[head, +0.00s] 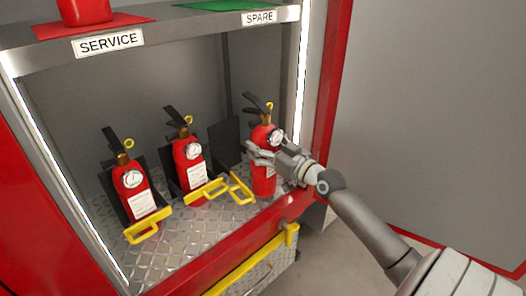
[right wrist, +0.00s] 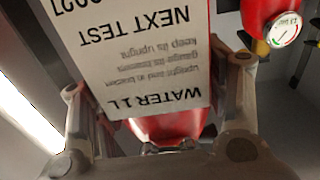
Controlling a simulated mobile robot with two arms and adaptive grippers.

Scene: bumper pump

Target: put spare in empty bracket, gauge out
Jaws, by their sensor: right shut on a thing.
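My right gripper (head: 268,157) is shut on a red extinguisher (head: 263,180), held upright at the right side of the cabinet. Its gauge faces out and somewhat right; its black handle and yellow ring are on top. In the right wrist view, the fingers flank its white label (right wrist: 135,50). The empty bracket (head: 226,143), a black back plate with a yellow strap (head: 241,188) standing open, is just left of the held extinguisher. Whether its base touches the floor is hard to tell. My left gripper is not in view.
A left extinguisher (head: 133,180) and a middle extinguisher (head: 188,152) stand in brackets, gauges outward, yellow straps in front. Above is a shelf with a SERVICE sign (head: 108,43), red mat and SPARE sign (head: 259,18), green mat. The cabinet's red front edge (head: 225,252) runs below.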

